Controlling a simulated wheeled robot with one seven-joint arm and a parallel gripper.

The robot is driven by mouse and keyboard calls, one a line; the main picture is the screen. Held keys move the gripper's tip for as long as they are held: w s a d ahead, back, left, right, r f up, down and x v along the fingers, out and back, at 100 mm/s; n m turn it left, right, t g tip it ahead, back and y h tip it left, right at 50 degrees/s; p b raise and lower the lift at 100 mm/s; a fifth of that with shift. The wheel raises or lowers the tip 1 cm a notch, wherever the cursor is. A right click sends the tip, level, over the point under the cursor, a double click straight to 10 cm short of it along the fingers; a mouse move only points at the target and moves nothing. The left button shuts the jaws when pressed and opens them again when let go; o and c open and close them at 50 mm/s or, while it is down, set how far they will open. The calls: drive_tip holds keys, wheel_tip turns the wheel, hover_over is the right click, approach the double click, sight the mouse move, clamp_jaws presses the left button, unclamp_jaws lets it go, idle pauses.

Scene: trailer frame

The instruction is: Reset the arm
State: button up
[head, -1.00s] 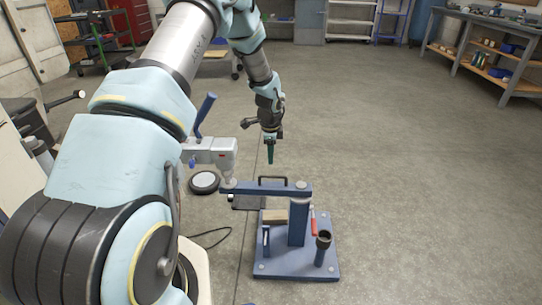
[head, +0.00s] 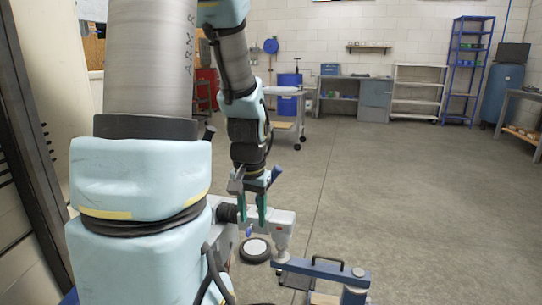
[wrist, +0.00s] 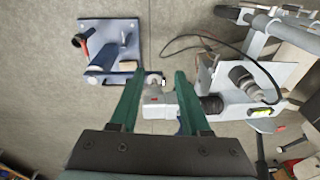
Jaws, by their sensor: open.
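My gripper (head: 253,212) points down at the end of my arm, with its two green fingers apart. In the head view it is beside the light grey trailer coupler (head: 283,224) and overlaps part of it. In the wrist view my open gripper (wrist: 160,78) shows the grey coupler (wrist: 157,112) beyond and between its fingers. Nothing is visibly gripped. How far the fingers are above the coupler, I cannot tell.
A blue stand with a beam and black handle (head: 328,270) is right of the coupler; its base plate (wrist: 112,32) shows in the wrist view. A round white-topped disc (head: 256,249) lies on the floor. Shelves and a bench (head: 375,98) line the back wall. The floor at right is clear.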

drive_tip(key=s+a+r+n, duration=0.1)
drive_tip(key=s+a+n, duration=0.15)
drive_tip(key=s, duration=0.25)
wheel_tip(320, 180, up, 15)
drive_tip(key=p, duration=1.5)
drive_tip(key=shift+r, duration=0.15)
drive_tip(key=shift+n, duration=0.25)
